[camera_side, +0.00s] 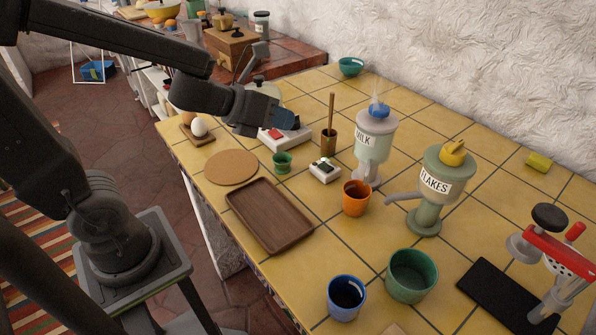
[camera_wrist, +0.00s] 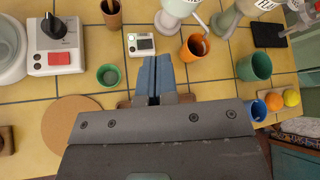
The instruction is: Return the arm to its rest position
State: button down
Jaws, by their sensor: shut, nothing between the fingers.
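My gripper (camera_side: 285,118) is dark grey with blue fingers, held in the air over the back left part of the yellow tiled counter. In the side view it covers part of the white device with a red switch (camera_side: 268,135). In the wrist view the blue fingers (camera_wrist: 154,80) lie side by side, shut, with nothing between them. My arm stretches in from the left of the side view, above the counter's left edge. The wooden tray (camera_side: 270,214) is empty in the side view; my gripper hides most of it in the wrist view.
Near my gripper stand a small green cup (camera_side: 282,162), a small white device (camera_side: 324,170), a wooden cup with a stick (camera_side: 329,141) and a round cork mat (camera_side: 231,167). The milk dispenser (camera_side: 374,145), flakes dispenser (camera_side: 437,180) and orange cup (camera_side: 356,199) stand further right.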

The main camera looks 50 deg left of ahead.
jog(key=s+a+r+n+y, duration=0.2)
jog(key=n+y, duration=0.1)
jog(key=n, duration=0.7)
jog(key=s+a+r+n+y, duration=0.2)
jog(key=n+y, duration=0.1)
jog(key=n, duration=0.7)
jog(key=s+d+f+n+g+h, duration=0.1)
jog(key=s+d+n+g+h, duration=0.2)
jog(key=s+n, duration=0.6)
jog(key=d+n+g, duration=0.2)
jog(key=n, duration=0.3)
jog(key=shift+s+d+g, duration=0.25)
jog(key=shift+s+g, duration=0.05)
jog(key=shift+g, duration=0.1)
